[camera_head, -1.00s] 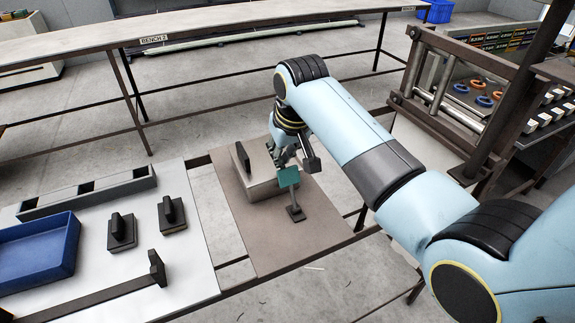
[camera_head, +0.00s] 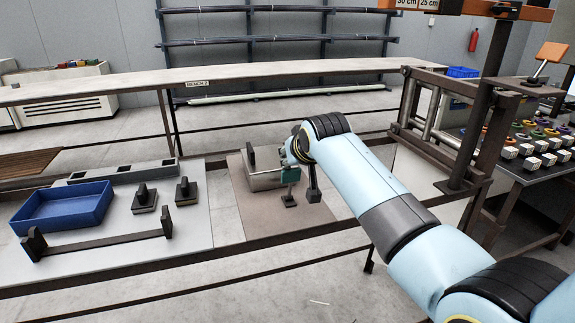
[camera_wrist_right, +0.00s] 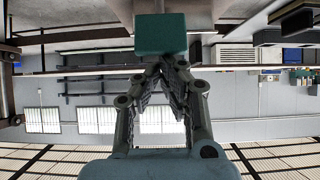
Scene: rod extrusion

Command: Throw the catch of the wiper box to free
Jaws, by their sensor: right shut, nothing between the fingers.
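The wiper box (camera_head: 262,181) is a low pale box on a brown board (camera_head: 262,214), with a dark upright handle (camera_head: 251,158) at its left. A teal block (camera_head: 290,175) on a thin dark stand shows at its right front; I take it for the catch. My right gripper (camera_head: 288,160) is at the box's right end, partly hidden by its own wrist. In the right wrist view its fingers (camera_wrist_right: 161,66) meet at the tips, empty, right beside the teal block (camera_wrist_right: 160,34). I cannot tell whether they touch it. My left gripper is not in view.
Left of the board are a blue tray (camera_head: 62,207), two dark handled blocks (camera_head: 144,199) (camera_head: 186,191), a grey slotted strip (camera_head: 122,173) and a dark bar (camera_head: 100,243). A dark metal frame (camera_head: 440,130) stands at right. The board's front is clear.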

